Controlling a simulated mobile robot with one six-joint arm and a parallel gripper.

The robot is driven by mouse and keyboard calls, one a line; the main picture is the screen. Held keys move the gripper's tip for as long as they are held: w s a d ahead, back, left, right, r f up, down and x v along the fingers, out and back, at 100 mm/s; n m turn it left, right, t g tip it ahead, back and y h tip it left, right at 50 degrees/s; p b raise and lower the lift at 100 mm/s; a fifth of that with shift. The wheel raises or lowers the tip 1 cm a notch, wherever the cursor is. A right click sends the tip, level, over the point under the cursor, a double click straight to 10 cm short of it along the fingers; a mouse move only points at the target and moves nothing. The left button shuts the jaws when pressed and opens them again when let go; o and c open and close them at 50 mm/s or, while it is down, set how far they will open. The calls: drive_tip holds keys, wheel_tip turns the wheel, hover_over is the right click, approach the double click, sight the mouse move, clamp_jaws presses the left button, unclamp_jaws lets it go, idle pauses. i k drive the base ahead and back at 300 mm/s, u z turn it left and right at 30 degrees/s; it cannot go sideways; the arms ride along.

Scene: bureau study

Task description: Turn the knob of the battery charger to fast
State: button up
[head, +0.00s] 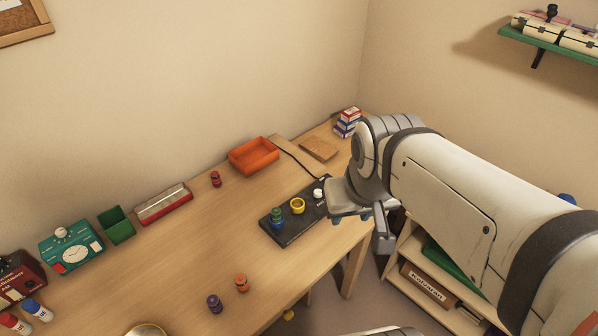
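A teal box (88,257) with a round white dial (71,253) and a red label stands at the far left of the desk. A dark red box (28,283) with a light knob, partly cut off by the left picture edge, stands beside it. I cannot tell from the lettering which one is the battery charger, nor read a knob setting. My gripper (366,222) hangs at the desk's right front edge, by a black slab, far to the right of both boxes. Its fingers are small and partly hidden, so its opening is unclear.
The black slab (290,238) carries a yellow ring (297,206), a green-blue piece (277,216) and a white piece (318,194). An orange tray (233,164), green bin (117,226) and red case (163,207) line the back. Purple (214,304) and orange (241,283) pieces stand in front. The desk's middle is clear.

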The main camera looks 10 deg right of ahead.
sight(318, 192)
drive_tip(key=u, duration=0.05)
drive_tip(key=k, duration=1.1)
drive_tip(key=z, duration=0.7)
drive_tip(key=i, duration=1.8)
drive_tip(key=u, duration=0.65)
